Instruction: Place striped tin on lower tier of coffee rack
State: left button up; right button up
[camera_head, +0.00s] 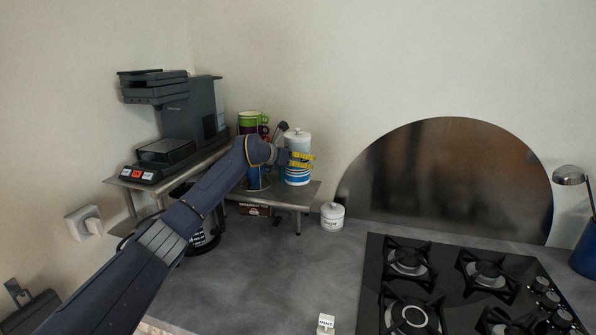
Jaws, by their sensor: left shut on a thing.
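The striped tin (297,177) is white with blue bands low on its body and a knobbed lid on top. It stands upright at the right end of the lower tier (302,196) of the coffee rack. Its base looks at or just above the tier surface; I cannot tell whether it touches. My left gripper (301,159) reaches in from the left and is shut on the tin around its middle, with yellow fingers across it. The fingers hide part of the tin. My right gripper is not in view.
A coffee machine (190,110) stands on the rack's upper tier (187,168). Green and red cups (249,122) stand behind my left arm. A tea box (254,209) sits below the lower tier. A white canister (332,217) stands right of the rack, near the gas hob (449,285).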

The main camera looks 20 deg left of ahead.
aim_at(296, 169)
pick_arm(q)
jog(key=shift+f, duration=2.05)
jog(key=shift+f, duration=0.2)
jog(key=o, duration=1.3)
jog(key=shift+o, duration=0.2)
jog(key=shift+r, duration=0.1)
jog(key=shift+s+a+r, duration=0.25)
jog(key=shift+s, duration=0.2)
jog(key=v, duration=1.1)
jog(key=shift+d, duration=0.1)
